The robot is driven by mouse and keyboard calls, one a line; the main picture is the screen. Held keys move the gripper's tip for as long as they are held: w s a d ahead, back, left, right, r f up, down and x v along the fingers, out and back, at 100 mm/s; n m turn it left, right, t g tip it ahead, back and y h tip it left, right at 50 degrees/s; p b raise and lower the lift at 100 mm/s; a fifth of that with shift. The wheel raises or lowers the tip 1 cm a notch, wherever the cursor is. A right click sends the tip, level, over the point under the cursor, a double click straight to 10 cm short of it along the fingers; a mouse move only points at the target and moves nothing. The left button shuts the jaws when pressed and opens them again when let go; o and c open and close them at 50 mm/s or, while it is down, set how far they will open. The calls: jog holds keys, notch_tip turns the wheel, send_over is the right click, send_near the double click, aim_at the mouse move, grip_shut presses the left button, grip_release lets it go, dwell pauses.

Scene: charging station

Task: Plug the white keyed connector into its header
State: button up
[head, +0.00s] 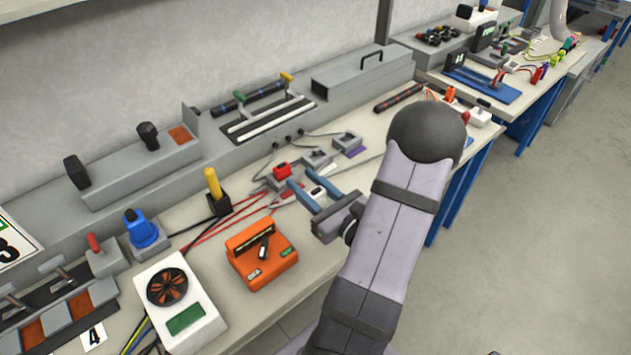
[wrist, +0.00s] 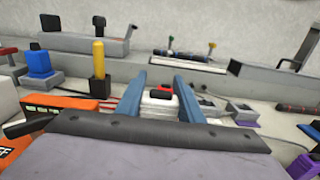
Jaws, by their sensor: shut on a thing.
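My gripper (head: 301,178) has two blue fingers and is shut on the white connector (head: 317,193), above the bench. In the wrist view the white connector (wrist: 159,98) sits between the fingers (wrist: 160,76). Its key and front face cannot be made out. Beyond the fingertips is a grey block with a red top (head: 281,170). To its right, apart from my gripper, are a grey block (head: 316,158) and a grey block with a purple part (head: 354,152). I cannot tell which of these is the white connector's header.
An orange meter (head: 262,254) and a white box with a fan (head: 178,305) stand left of my gripper. A yellow-handled tool (head: 214,184) stands upright behind. Red and black cables (head: 222,226) cross the bench. A grey ledge (head: 240,145) runs along the wall.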

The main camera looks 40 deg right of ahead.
jog(key=w+f+b, duration=0.1)
jog(key=w+f+n+y+b, duration=0.1)
jog(key=w, duration=0.1)
jog(key=w+a+f+y+b, duration=0.1)
jog(key=shift+w+a+f+n, duration=0.1)
jog(key=shift+w+f+n, duration=0.05)
jog(key=shift+w+n, duration=0.15)
jog(key=w+d+r+b, duration=0.1)
jog(key=w+d+r, duration=0.1)
jog(key=w+d, duration=0.4)
jog(key=w+d+r+m+h+b, duration=0.1)
jog(key=w+d+r, duration=0.2)
jog(key=w+d, duration=0.4)
jog(key=d, duration=0.3)
jog(key=shift+d+r+h, duration=0.3)
jog(key=shift+f+b, duration=0.15)
jog(key=shift+b, duration=0.2)
jog(key=shift+f+b, duration=2.4)
jog(key=shift+f, duration=0.35)
jog(key=shift+f+b, duration=1.8)
jog(key=shift+b, duration=0.4)
